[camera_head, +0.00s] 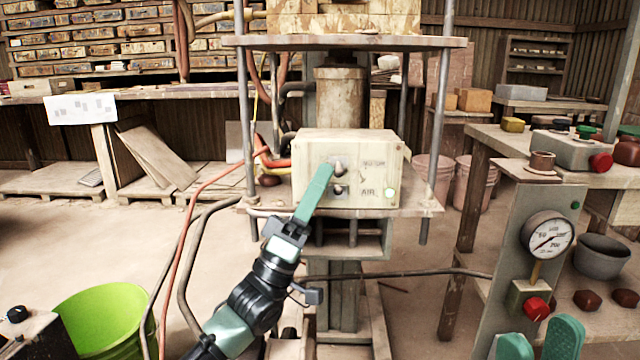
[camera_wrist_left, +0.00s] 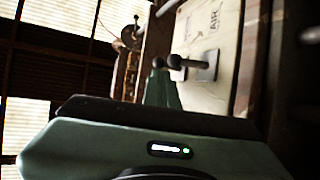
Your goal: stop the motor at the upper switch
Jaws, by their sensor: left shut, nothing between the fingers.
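A cream switch box (camera_head: 350,160) on the press carries two toggle switches, one above the other. The upper switch (camera_head: 340,168) sits beside a faint label; the lower switch (camera_head: 338,190) is beside the AIR label. My left gripper (camera_head: 325,172) is shut and empty, its green fingertips at the left side of the upper switch. In the left wrist view the fingertips (camera_wrist_left: 161,88) are close to the upper switch's dark knob (camera_wrist_left: 158,62); contact cannot be told. The lower switch's knob (camera_wrist_left: 175,62) is beside it. My right gripper (camera_head: 540,342) shows two green fingers spread apart at bottom right.
Press rods (camera_head: 433,130) stand either side, with hoses (camera_head: 200,190) at left. A gauge panel (camera_head: 530,240) with a red knob (camera_head: 536,308) stands right. A lime bucket (camera_head: 105,320) is on the floor at left.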

